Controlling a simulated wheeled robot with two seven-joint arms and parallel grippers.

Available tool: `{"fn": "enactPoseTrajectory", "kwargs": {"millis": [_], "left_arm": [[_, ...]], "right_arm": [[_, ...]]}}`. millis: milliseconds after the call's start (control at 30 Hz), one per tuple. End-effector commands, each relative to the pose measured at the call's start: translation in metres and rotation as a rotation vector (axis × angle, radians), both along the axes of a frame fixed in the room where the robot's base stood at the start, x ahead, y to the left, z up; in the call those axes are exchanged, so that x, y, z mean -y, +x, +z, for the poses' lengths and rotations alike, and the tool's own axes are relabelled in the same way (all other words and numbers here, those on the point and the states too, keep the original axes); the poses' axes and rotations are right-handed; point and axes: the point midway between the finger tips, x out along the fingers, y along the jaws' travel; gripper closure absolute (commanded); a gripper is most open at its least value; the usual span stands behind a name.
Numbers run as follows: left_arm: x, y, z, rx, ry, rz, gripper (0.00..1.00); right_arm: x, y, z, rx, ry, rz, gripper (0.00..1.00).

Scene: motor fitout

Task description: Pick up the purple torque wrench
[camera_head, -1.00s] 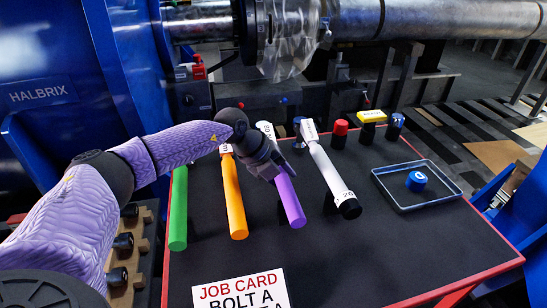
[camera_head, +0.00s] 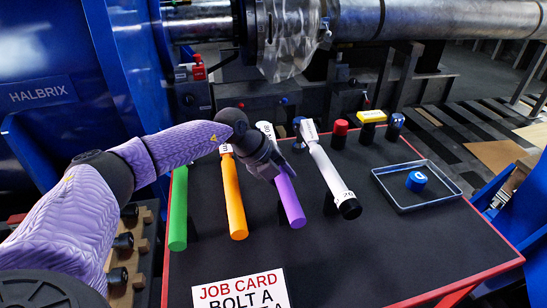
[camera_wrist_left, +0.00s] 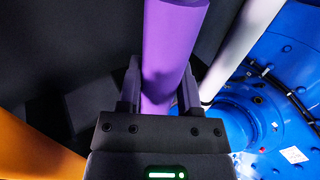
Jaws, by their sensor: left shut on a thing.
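The orange wrench also shows at the lower left there (camera_wrist_left: 30,150). I cannot tell whether the purple wrench is clear of its support. My right gripper is not in view.
A green wrench (camera_head: 178,210) lies left of the orange one. Red, yellow and blue capped pieces stand along the back edge. A job card (camera_head: 240,292) lies at the front. The table's front right is bare.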

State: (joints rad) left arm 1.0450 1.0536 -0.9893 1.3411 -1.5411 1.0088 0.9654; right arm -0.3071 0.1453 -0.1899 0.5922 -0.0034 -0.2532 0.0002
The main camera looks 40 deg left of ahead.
Motion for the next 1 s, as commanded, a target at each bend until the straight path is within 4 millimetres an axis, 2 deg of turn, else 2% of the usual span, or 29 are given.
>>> {"fn": "enactPoseTrajectory", "kwargs": {"millis": [333, 433, 600, 700, 833, 1000], "left_arm": [[0.000, 0.000, 0.004, 0.003, 0.000, 0.000, 1.00], [0.000, 0.001, 0.024, 0.007, -0.001, 0.001, 1.00], [0.000, 0.001, 0.070, 0.009, 0.000, 0.000, 1.00], [0.000, 0.001, 0.089, 0.008, 0.000, 0.000, 1.00], [0.000, 0.001, 0.101, 0.005, 0.001, 0.000, 1.00], [0.000, 0.000, 0.102, 0.003, 0.000, 0.000, 1.00]], "right_arm": [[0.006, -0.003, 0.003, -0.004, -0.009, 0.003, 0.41], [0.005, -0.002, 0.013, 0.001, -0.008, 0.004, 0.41], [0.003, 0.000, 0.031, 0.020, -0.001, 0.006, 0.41], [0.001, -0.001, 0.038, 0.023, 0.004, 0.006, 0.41], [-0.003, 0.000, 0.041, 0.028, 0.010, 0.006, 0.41], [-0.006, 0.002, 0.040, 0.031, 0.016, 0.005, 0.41]]}}
